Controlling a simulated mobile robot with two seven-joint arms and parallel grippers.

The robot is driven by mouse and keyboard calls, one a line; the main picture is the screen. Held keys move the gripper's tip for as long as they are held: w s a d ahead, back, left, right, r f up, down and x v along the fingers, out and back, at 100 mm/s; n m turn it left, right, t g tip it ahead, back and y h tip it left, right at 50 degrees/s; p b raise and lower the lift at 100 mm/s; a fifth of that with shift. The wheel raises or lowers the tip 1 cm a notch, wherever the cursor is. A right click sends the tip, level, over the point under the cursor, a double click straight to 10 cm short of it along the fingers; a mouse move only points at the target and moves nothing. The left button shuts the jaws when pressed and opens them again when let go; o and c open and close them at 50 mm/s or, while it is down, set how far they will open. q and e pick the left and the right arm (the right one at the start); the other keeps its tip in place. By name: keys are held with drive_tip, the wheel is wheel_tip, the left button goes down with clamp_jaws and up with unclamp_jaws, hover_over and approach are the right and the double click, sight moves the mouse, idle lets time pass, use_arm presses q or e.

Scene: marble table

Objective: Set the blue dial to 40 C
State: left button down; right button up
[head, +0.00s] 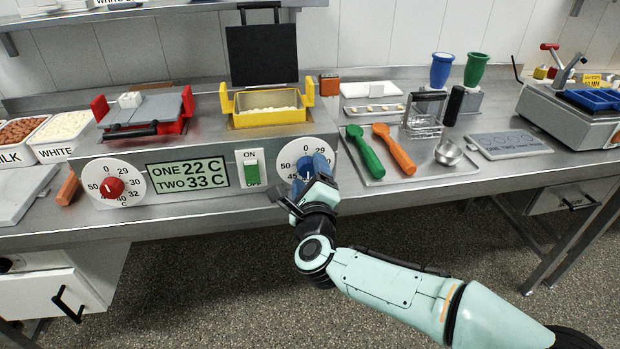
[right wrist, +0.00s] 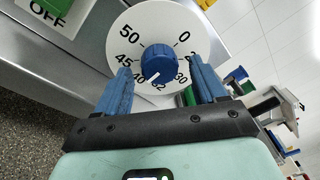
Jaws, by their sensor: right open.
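The blue dial (head: 304,167) is a blue knob on a white numbered disc at the right of the counter's front panel. In the right wrist view the blue knob (right wrist: 158,62) has a white mark on the side facing the 40 and 32 numbers; its exact reading is hard to tell. My right gripper (head: 309,176) is open in front of the dial and partly hides it. Its blue fingers (right wrist: 165,84) stand apart, one on each side toward the knob, with gaps visible. The display (head: 188,174) reads ONE 22 C and TWO 33 C. My left gripper is out of view.
A red dial (head: 115,188) is at the panel's left. A green ON/OFF switch (head: 252,172) sits just left of the blue dial. A tray with green (head: 366,153) and orange (head: 394,149) scoops lies close to the right. The floor in front is clear.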

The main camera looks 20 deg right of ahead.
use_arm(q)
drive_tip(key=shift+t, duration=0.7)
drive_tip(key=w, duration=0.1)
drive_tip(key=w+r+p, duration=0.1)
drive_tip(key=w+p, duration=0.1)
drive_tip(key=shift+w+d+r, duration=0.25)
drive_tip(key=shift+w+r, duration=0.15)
use_arm(e)
drive_tip(key=v, duration=1.3)
drive_tip(key=shift+s, duration=0.2)
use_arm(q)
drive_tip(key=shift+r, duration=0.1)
use_arm(e)
drive_tip(key=shift+a, duration=0.1)
